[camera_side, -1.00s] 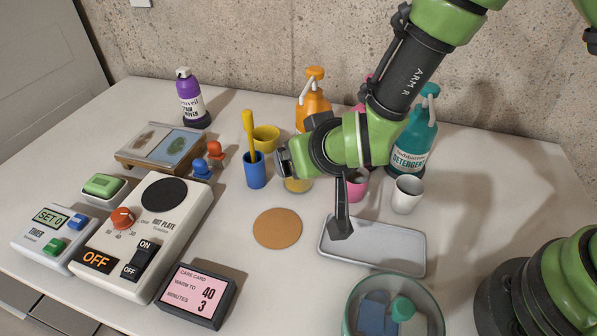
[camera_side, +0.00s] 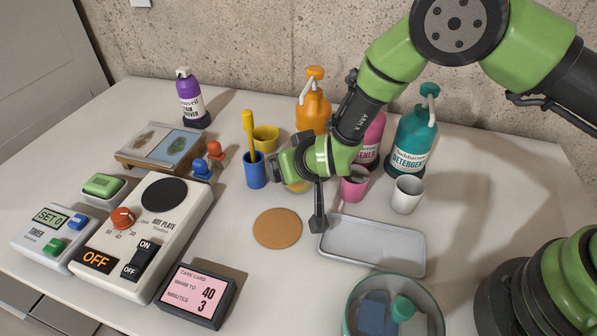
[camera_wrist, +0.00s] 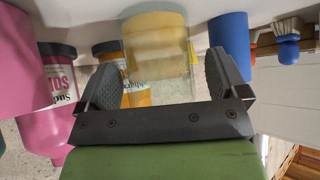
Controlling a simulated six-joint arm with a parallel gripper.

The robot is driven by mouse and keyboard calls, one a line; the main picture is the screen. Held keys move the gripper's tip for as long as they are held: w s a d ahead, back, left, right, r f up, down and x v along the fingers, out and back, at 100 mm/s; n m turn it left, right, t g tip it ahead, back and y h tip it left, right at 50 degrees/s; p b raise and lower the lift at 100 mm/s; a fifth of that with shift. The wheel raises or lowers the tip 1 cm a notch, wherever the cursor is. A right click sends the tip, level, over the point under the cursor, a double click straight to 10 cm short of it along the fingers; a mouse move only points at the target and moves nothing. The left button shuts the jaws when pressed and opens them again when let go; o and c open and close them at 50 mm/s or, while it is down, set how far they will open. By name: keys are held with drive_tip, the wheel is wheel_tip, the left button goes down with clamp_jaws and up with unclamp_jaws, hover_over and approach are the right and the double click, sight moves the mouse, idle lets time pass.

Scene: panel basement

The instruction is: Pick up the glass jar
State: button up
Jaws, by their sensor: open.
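The glass jar (camera_wrist: 160,62) stands on the table, clear-walled with yellow contents. In the wrist view, where the table is at the top, it sits between the two dark fingers of my gripper (camera_wrist: 165,68). The fingers are open, one on each side of the jar, with a visible gap on both sides. In the side view my gripper (camera_side: 284,170) hides most of the jar; only a little yellow of the jar (camera_side: 297,187) shows below it.
A blue cup with a yellow tool (camera_side: 254,170) stands close left of my gripper, a yellow cup (camera_side: 266,139) behind. A pink cup (camera_side: 353,187) and white cup (camera_side: 406,195) stand right. In front are a cork mat (camera_side: 277,229) and grey tray (camera_side: 372,260).

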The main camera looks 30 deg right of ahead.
drive_tip(key=c, duration=1.1)
drive_tip(key=shift+r, duration=0.2)
drive_tip(key=shift+s+a+r, duration=0.1)
drive_tip(key=shift+a+r, duration=0.05)
drive_tip(key=shift+r, duration=3.25)
drive_tip(key=s+a, duration=1.3)
drive_tip(key=shift+s+a, duration=0.35)
drive_tip(key=shift+s, duration=0.05)
